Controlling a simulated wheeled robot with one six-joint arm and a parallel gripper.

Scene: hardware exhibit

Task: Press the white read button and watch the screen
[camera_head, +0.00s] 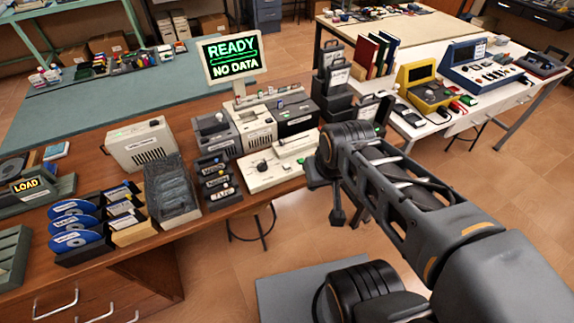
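The screen (232,58) stands on a post at the back of the wooden bench. I cannot pick out the white read button for certain. A low white unit (285,172) with a dark knob lies on the bench below the screen, and small pale buttons show on the grey machines (254,129) behind it. My arm reaches in from the lower right. My gripper (337,208) is at its far end, just right of the low white unit and apart from it. Its fingers are small and dark, and their opening is unclear.
Dark labelled modules (216,179) stand left of the white unit. Farther left are a mesh bin (170,190), blue discs (72,225) in racks and a "LOAD" sign (27,185). A white table at right holds a yellow device (425,88) and a blue console (485,68). Open floor lies between.

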